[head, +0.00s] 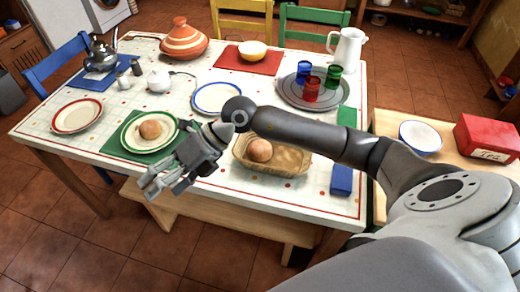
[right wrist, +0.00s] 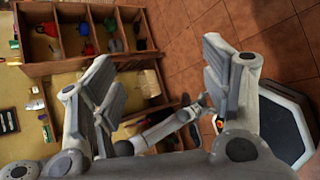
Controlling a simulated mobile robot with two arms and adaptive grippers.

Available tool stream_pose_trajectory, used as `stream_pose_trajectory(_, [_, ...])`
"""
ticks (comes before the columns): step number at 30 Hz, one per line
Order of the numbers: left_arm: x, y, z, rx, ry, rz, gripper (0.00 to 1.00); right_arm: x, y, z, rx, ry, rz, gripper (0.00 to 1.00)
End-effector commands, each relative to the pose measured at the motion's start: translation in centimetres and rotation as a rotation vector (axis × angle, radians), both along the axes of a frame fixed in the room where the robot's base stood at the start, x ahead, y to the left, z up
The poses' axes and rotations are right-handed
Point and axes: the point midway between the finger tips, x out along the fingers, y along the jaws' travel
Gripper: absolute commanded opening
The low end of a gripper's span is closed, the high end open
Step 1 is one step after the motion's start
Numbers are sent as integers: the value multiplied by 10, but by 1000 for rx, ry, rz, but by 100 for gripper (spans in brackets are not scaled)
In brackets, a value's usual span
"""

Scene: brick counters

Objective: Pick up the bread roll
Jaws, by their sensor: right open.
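One round bread roll (head: 150,129) lies on a green-rimmed plate (head: 132,143) at the table's near left. Another bread roll (head: 260,150) sits in a wooden basket (head: 290,162) near the front edge. My right gripper (head: 155,190) hangs in front of the table's near edge, below the plate in the head view and left of the basket. It is apart from both rolls. In the right wrist view its fingers (right wrist: 160,85) are spread wide with nothing between them; no roll shows there.
The table (head: 110,85) also holds a red-rimmed plate (head: 77,116), a kettle (head: 101,55), a tagine (head: 184,42), a tray of coloured glasses (head: 290,93) and a white pitcher (head: 346,52). A bench (head: 215,212) stands below the front edge. A blue napkin (head: 341,180) lies right of the basket.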

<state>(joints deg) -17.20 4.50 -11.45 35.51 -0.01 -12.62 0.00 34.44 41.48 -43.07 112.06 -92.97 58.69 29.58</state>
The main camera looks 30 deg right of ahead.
Motion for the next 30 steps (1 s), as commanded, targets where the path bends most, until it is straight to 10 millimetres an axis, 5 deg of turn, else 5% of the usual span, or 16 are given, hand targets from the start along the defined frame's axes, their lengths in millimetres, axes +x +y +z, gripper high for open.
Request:
stream_pose_trajectory(5, [1,2,0,2,-1,0,91,33,-122,-45,-554,19,-49,71])
stream_pose_trajectory(9, [1,2,0,2,-1,0,91,47,-208,-44,-860,65,-146,71])
stream_pose_trajectory(12, [1,2,0,2,-1,0,91,49,-248,-37,-994,97,-204,71])
stream_pose_trajectory(18, [1,2,2,2,-2,0,91,50,-276,-43,-1084,127,-247,71])
stream_pose_trajectory(30, [1,1,7,2,-2,-1,91,55,-281,-88,-1081,124,-245,71])
